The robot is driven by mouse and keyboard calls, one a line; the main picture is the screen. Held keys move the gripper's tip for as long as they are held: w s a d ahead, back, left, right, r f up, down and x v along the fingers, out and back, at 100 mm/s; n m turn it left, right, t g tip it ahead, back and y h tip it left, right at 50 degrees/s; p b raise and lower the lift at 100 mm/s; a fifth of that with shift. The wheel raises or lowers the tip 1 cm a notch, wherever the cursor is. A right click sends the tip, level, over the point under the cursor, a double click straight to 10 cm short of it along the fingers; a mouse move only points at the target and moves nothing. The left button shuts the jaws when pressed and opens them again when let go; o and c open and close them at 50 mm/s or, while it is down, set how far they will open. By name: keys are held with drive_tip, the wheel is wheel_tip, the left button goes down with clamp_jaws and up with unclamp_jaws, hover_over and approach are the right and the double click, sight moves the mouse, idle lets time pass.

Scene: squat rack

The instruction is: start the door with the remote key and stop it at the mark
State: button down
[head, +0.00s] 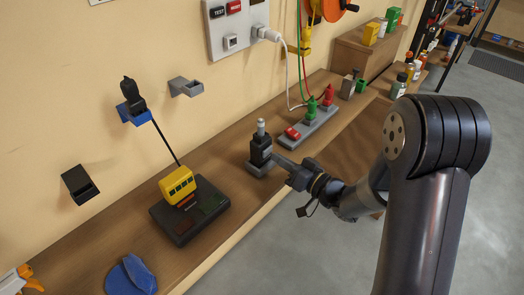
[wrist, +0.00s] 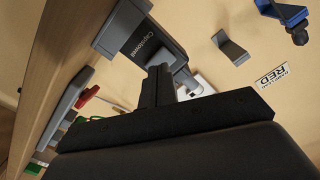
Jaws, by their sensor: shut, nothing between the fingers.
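My gripper (head: 284,164) is shut and empty, reaching in from the right over the shelf. Its dark fingers (wrist: 158,88) also show in the wrist view. They are close to a dark block with a grey top (head: 260,148), which stands upright on a grey base; I cannot tell whether they touch. The wrist view shows this block with lettering on its side (wrist: 143,42). I see no door or mark that I can make out, and I cannot tell which object is the remote key.
A yellow box (head: 178,185) sits on a dark base (head: 160,226), left of my gripper. Wall holders include a blue one (head: 133,117), a grey one (head: 186,88) and a black one (head: 79,184). A grey strip (head: 308,130) with red and green plugs lies behind.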

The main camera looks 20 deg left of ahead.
drive_tip(key=shift+a, duration=0.15)
idle(0.3)
drive_tip(key=shift+x, duration=0.85)
drive_tip(key=shift+s+d+b, duration=0.1)
drive_tip(key=shift+d+b, duration=0.2)
drive_tip(key=shift+d, duration=0.1)
drive_tip(key=shift+a, duration=0.15)
idle(0.6)
idle(0.6)
idle(0.5)
drive_tip(key=shift+s+d, duration=0.1)
drive_tip(key=shift+d, duration=0.55)
drive_tip(key=v, duration=0.6)
drive_tip(key=shift+b, duration=0.45)
